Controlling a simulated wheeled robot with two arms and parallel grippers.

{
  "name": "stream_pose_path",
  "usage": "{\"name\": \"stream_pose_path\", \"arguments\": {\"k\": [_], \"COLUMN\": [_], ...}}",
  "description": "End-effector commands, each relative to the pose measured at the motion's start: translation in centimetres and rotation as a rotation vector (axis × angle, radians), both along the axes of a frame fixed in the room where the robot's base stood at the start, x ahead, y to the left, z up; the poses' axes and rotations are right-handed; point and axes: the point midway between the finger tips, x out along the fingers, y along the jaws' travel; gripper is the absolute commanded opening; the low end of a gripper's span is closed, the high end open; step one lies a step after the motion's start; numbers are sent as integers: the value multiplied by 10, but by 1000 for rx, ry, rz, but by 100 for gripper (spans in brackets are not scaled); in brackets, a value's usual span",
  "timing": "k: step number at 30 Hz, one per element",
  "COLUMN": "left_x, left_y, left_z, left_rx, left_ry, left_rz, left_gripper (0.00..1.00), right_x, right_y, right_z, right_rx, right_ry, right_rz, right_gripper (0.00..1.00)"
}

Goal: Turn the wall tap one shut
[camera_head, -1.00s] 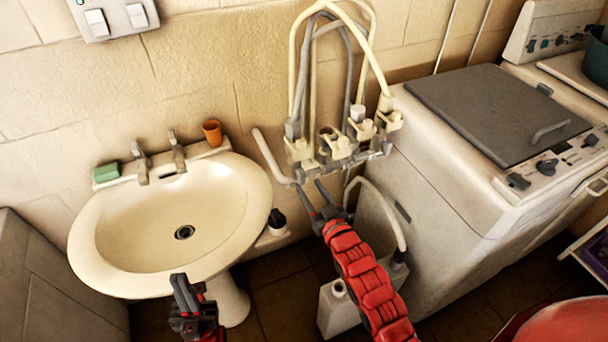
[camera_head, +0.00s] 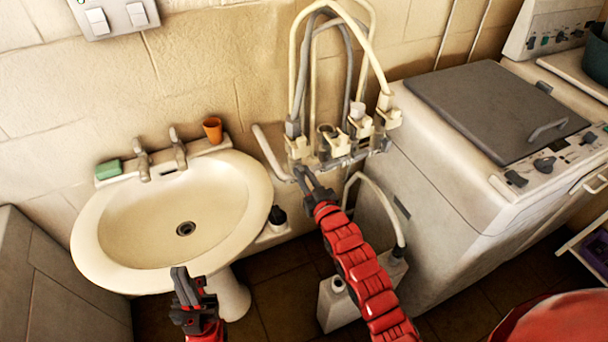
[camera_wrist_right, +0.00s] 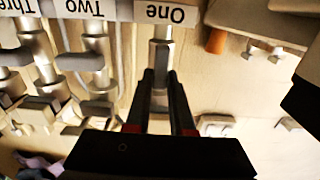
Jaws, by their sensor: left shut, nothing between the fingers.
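Wall tap one (camera_head: 298,148) is the leftmost cream tap on the pipe at the wall, left of the washing machine. In the right wrist view, which is upside down, its silver body (camera_wrist_right: 161,55) shows beside the label One (camera_wrist_right: 165,13). My right gripper (camera_head: 306,170) is just below and in front of this tap. In the right wrist view its two fingers (camera_wrist_right: 160,75) stand apart, one on each side of the silver part; contact cannot be made out. My left gripper (camera_head: 179,270) is shut and empty in front of the washbasin.
More taps (camera_head: 340,145) with hoses stand close to the right of tap one; the wrist view shows labels Two (camera_wrist_right: 84,8) and Three. The washbasin (camera_head: 90,255) is to the left, the washing machine (camera_head: 430,185) to the right. A white container (camera_head: 337,308) stands on the floor below.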

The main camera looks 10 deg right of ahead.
Motion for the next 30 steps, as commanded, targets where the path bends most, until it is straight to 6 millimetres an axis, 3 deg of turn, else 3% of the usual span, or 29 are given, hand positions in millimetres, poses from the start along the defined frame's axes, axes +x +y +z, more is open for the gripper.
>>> {"name": "stream_pose_path", "arguments": {"k": [17, 30], "left_x": [0, 0], "left_y": [0, 0], "left_z": [-11, -51], "left_rx": [0, 0], "left_ry": [0, 0], "left_rz": [0, 0], "left_gripper": [0, 0], "right_x": [0, 2], "right_y": [-2, -7], "right_z": [-3, -4], "right_rx": [70, 418], "right_ry": [18, 113], "right_rz": [-1, -3], "right_gripper": [0, 0]}}
